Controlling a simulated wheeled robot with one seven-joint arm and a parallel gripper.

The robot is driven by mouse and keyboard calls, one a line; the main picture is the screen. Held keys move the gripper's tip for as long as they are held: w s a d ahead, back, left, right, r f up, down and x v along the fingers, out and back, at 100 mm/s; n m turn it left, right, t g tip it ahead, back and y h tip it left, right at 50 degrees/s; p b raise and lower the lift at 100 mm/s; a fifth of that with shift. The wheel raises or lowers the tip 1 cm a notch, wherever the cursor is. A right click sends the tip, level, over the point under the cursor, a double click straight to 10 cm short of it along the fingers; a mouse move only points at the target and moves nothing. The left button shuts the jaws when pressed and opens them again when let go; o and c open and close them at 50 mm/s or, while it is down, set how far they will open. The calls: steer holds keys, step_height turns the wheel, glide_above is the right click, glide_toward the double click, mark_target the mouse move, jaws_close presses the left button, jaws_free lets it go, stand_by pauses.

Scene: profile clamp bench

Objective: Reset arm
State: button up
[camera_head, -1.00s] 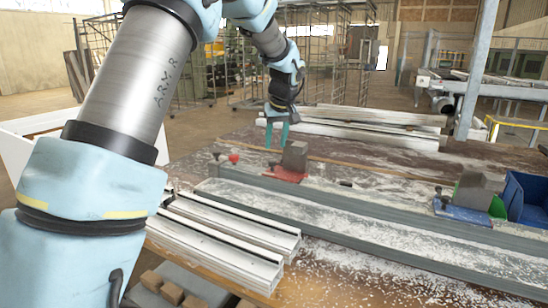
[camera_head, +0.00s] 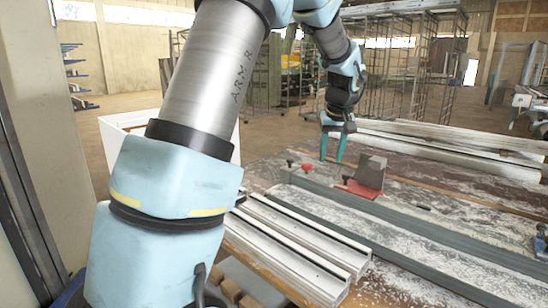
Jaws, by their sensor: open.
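My arm rises from the lower left and reaches over the bench. My gripper (camera_head: 332,147) points down with its two teal fingers apart and nothing between them. It hangs over the bench, to the left of a grey clamp block (camera_head: 370,170) on a red base (camera_head: 359,189). A small red knob (camera_head: 307,167) lies below and to the left of the fingers in the picture.
White profiles (camera_head: 315,254) lie on the near part of the bench. More white profiles (camera_head: 450,149) lie along the far side. A grey rail (camera_head: 440,258) crosses the shavings-strewn bench top. A white box (camera_head: 112,138) stands behind my arm. Small wooden blocks (camera_head: 231,290) sit at the near edge.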

steer(key=s+a+f+g, duration=0.1)
steer(key=s+a+f, duration=0.4)
steer(key=s+a, duration=0.5)
steer(key=s+a+f+g, duration=0.1)
steer(key=s+a+f, duration=0.3)
steer(key=s+a, duration=0.6)
steer(key=a, duration=0.6)
steer(key=shift+a+f+m, duration=0.25)
steer(key=shift+f+m, duration=0.05)
steer(key=shift+f, duration=0.1)
